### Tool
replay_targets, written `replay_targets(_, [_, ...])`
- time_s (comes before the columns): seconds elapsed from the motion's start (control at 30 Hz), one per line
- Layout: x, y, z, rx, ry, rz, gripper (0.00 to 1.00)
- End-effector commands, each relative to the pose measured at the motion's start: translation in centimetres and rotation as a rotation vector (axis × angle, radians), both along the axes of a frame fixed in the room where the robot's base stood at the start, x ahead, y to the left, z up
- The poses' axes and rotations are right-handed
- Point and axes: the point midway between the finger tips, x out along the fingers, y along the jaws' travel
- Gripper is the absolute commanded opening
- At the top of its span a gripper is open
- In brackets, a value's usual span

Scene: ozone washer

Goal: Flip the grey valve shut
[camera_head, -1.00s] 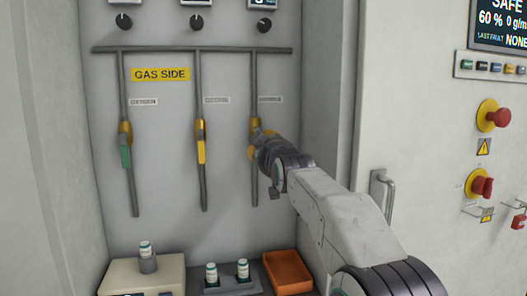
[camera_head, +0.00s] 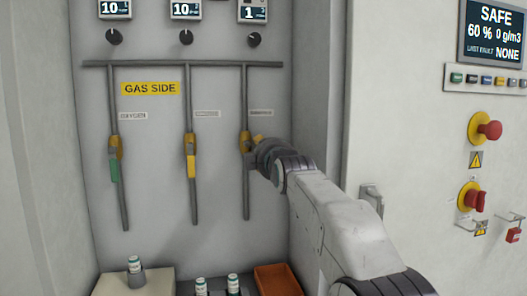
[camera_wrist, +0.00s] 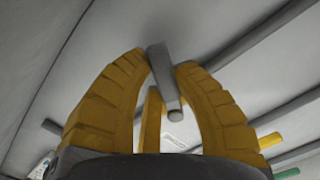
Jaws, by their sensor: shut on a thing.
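The grey valve (camera_head: 245,144) is on the third, rightmost pipe of the gas panel. Its brass body shows in the head view, but its lever is hidden there by my gripper (camera_head: 257,143). In the wrist view the yellow fingers of my gripper (camera_wrist: 163,64) are closed around a grey lever (camera_wrist: 166,82), near their tips. The lever's round end points down in the picture.
A green-handled valve (camera_head: 114,160) and a yellow-handled valve (camera_head: 191,160) hang to the left. An orange tray (camera_head: 277,281) and several bottles stand below. Red stop buttons (camera_head: 489,130) are on the right cabinet. A door handle (camera_head: 372,197) lies beside my arm.

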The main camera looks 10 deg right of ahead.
Motion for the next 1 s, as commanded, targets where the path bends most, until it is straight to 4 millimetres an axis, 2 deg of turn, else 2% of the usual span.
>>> replay_targets(0.3, [0.01, 0.15, 0.46, -0.095, 0.0, 0.003, 0.0])
replay_targets(0.8, [0.0, 0.17, 0.52, -0.108, -0.001, 0.002, 0.0])
replay_targets(0.83, [0.0, 0.17, 0.52, -0.108, -0.001, 0.002, 0.27])
replay_targets(1.0, [0.0, 0.12, 0.5, -0.108, -0.001, 0.001, 0.43])
